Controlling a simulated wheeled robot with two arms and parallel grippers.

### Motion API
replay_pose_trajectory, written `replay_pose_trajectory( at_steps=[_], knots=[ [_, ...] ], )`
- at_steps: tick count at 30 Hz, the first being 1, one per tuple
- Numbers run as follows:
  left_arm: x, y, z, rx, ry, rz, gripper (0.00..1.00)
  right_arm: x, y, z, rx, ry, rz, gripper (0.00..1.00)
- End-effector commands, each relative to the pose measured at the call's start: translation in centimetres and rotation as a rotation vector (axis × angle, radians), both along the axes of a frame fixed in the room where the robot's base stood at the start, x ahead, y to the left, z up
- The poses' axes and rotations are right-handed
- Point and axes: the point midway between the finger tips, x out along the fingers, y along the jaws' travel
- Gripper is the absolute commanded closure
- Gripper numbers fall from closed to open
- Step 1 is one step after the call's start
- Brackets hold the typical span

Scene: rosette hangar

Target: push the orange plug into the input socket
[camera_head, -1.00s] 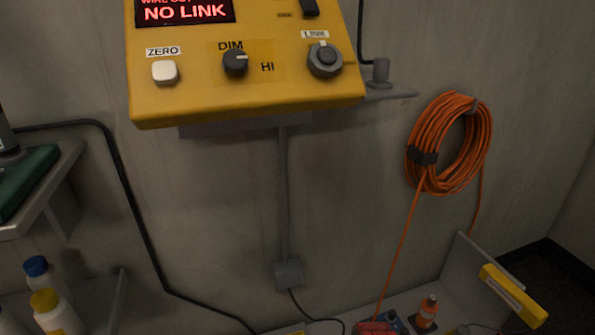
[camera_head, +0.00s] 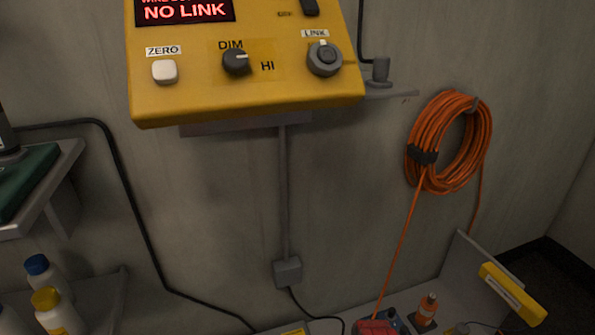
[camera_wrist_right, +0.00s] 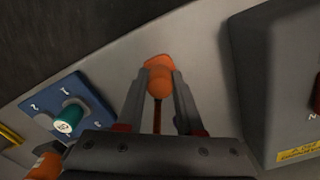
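The orange plug (camera_wrist_right: 159,82) is between the fingertips of my right gripper (camera_wrist_right: 160,76) in the right wrist view. Both fingers appear to touch its sides, and its cable runs back between them. A socket marked as the input cannot be made out; a grey surface lies behind the plug. In the head view an orange cable (camera_head: 399,262) runs down from a wall coil (camera_head: 447,150) to a red and dark shape at the bottom edge, where the plug itself cannot be made out. My left gripper is in neither view.
In the head view, a yellow console (camera_head: 300,93) reads NO LINK. An orange-topped item (camera_head: 427,307) stands near a yellow-edged panel (camera_head: 512,292).

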Motion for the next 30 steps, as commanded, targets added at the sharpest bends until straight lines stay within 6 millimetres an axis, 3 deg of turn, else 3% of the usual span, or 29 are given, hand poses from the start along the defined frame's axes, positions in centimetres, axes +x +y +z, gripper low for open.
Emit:
replay_pose_trajectory(
  at_steps=[3,30],
  knots=[
    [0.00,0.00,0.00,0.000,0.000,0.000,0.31,0.01,0.00,0.01,0.000,0.000,0.000,1.00],
    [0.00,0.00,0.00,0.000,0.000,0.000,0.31,0.02,-0.02,0.01,0.000,-0.001,0.000,1.00]
  ],
)
